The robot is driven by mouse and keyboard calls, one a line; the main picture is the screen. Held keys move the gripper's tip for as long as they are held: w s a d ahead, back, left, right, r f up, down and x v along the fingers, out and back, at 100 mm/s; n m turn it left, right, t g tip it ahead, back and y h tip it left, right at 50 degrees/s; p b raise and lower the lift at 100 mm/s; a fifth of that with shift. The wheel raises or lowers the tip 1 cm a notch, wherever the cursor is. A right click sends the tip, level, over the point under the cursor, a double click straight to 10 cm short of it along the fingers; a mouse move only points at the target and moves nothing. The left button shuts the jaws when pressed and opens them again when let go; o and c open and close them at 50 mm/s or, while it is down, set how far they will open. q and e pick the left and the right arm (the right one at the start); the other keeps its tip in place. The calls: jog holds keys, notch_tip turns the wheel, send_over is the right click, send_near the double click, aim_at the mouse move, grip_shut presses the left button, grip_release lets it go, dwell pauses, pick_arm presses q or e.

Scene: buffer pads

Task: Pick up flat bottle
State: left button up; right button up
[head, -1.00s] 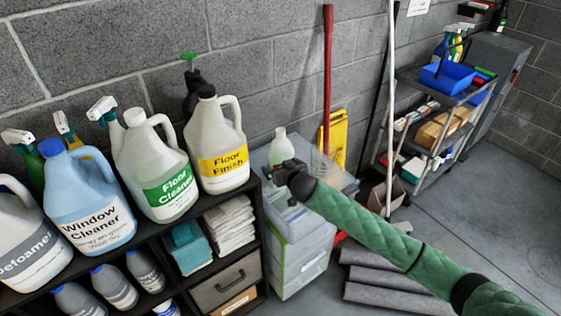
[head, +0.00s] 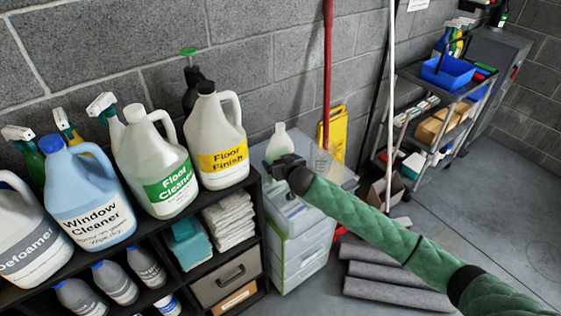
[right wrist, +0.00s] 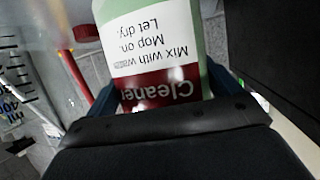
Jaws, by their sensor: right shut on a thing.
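The flat bottle (head: 280,144) is pale green with a white top and stands at the top of the clear plastic drawer unit, near the wall. In the right wrist view the bottle (right wrist: 212,45) fills the space between the blue fingers, with a white and dark red label reading "Cleaner" upside down. My right gripper (head: 285,164) is at the bottle's lower part and shut on it. The gripper hides the bottle's base, so I cannot tell whether it touches the drawer top. My left gripper is not in view.
A black shelf (head: 255,190) with large jugs stands left of the drawer unit (head: 305,235). A red pole (head: 327,65) and a yellow sign (head: 335,135) lean behind. Grey rolls (head: 385,270) lie on the floor. A cart (head: 400,115) is at the right.

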aim_at(283, 140)
notch_tip(283, 140, up, 8)
jog(key=b, duration=0.2)
jog(key=shift+r+b, duration=0.25)
jog(key=shift+b, duration=0.15)
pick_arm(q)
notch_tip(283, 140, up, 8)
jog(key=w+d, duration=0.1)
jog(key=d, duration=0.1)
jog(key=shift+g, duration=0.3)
pick_arm(e)
jog(key=shift+r, duration=0.75)
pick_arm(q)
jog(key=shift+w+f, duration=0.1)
